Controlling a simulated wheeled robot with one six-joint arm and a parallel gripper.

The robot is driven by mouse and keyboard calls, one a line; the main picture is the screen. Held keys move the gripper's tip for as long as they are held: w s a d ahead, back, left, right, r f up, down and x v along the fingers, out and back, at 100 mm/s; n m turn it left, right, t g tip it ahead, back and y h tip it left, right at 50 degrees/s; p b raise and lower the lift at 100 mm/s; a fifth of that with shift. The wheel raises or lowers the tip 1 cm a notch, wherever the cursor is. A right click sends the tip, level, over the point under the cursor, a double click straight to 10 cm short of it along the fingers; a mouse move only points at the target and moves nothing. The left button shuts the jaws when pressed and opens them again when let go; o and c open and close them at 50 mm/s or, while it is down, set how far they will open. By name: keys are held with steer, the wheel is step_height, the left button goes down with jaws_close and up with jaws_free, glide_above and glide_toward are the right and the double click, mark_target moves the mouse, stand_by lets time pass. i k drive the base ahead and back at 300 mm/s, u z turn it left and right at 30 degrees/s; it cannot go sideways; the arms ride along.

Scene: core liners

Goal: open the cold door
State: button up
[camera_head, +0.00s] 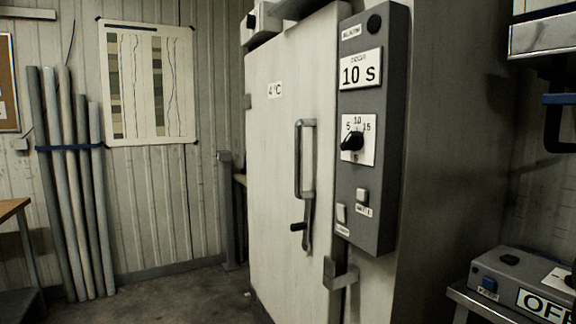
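A dark latch lever (302,228) sits just below the handle. A metal catch or bracket (340,274) is at the door's lower right edge. My gripper is not in this view.
A grey control panel (374,200) with a "10 S" plate, dial and small switches stands right of the door. An "OFF" box (520,285) rests at lower right. Several long tubes (72,190) lean on the left wall. Bare floor (180,295) lies left of the door.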

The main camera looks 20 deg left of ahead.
mark_target(290, 100)
steer(key=u, duration=0.95)
